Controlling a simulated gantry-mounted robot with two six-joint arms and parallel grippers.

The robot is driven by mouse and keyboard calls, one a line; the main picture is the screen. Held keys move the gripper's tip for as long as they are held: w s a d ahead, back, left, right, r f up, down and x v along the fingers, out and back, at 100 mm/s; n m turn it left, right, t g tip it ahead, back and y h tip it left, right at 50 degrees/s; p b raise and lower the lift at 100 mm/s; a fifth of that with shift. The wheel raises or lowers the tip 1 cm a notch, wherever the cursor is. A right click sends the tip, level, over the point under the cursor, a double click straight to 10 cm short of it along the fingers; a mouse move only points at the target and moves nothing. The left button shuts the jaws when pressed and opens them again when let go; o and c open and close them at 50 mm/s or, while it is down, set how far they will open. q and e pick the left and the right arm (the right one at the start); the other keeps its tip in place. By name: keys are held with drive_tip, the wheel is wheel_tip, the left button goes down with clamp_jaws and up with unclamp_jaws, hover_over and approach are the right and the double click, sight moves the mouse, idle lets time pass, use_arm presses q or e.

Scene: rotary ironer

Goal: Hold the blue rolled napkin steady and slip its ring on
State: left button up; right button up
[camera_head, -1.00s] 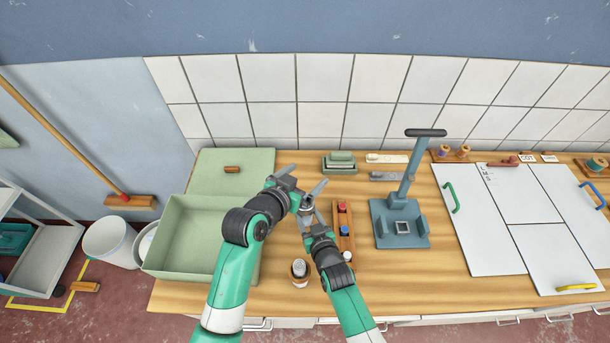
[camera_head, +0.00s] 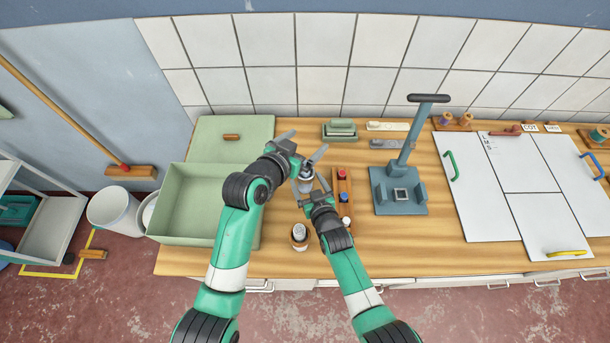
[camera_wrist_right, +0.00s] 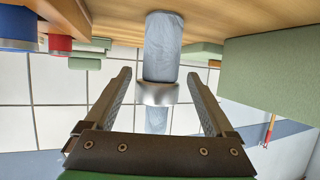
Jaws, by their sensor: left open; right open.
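The blue rolled napkin (camera_wrist_right: 162,45) stands upright on the counter and appears upside down in the right wrist view. The silver ring (camera_wrist_right: 157,93) is around it, with blue cloth showing on both sides of the band. My right gripper (camera_wrist_right: 158,76) is open, one finger on each side of the napkin, with gaps visible. In the head view, my right gripper (camera_head: 310,188) is low beside the napkin. My left gripper (camera_head: 302,146) is open just above and behind it. The arms partly hide the napkin and ring there.
A wooden holder with red and blue pieces (camera_head: 343,183) stands close on the right. A small cup (camera_head: 299,242) is in front. A green box (camera_head: 165,220) is left, and a blue-grey press stand (camera_head: 388,205) is right. The counter's front middle is mostly bare.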

drive_tip(key=v, duration=1.2)
drive_tip(key=shift+r, duration=0.1)
